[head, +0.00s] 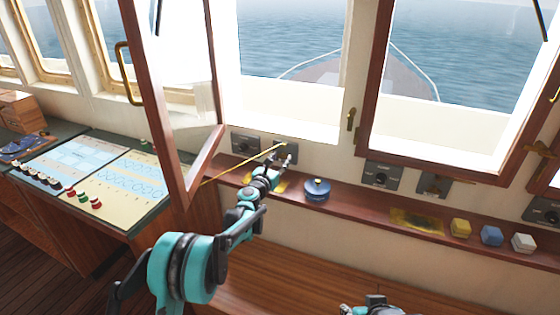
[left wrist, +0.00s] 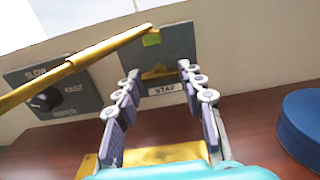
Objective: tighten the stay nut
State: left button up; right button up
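The dark plate labelled STAY (left wrist: 174,44) is on the wall below the open window, with a green mark near its top. A brass piece (left wrist: 158,73), which looks like the stay nut, sits low on this plate, partly dark and hard to make out. A brass stay rod (left wrist: 75,65) reaches the plate's top from the left; in the head view it runs from the window frame (head: 240,165). My left gripper (left wrist: 154,72) is open and empty, its fingers apart on either side of the brass piece. Part of what looks like my right gripper (head: 370,305) shows at the bottom edge.
A SLOW/FAST knob plate (left wrist: 48,92) is left of the stay plate. A round blue tin (head: 317,189) stands on the wooden ledge right of my left gripper. Yellow, blue and white blocks (head: 491,235) sit further right. The ledge between has a yellow patch (head: 417,220).

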pick_arm(q)
jog(key=shift+c, duration=0.5)
jog(key=shift+m, duration=0.3)
jog(key=m, duration=0.3)
jog(key=shift+p, duration=0.4)
jog(key=m, duration=0.5)
jog(key=shift+p, duration=0.3)
jog(key=m, duration=0.9)
jog(key=shift+f+p, duration=0.1)
jog(key=shift+p, duration=0.25)
jog(key=shift+d+m, duration=0.1)
jog(key=shift+m, duration=0.3)
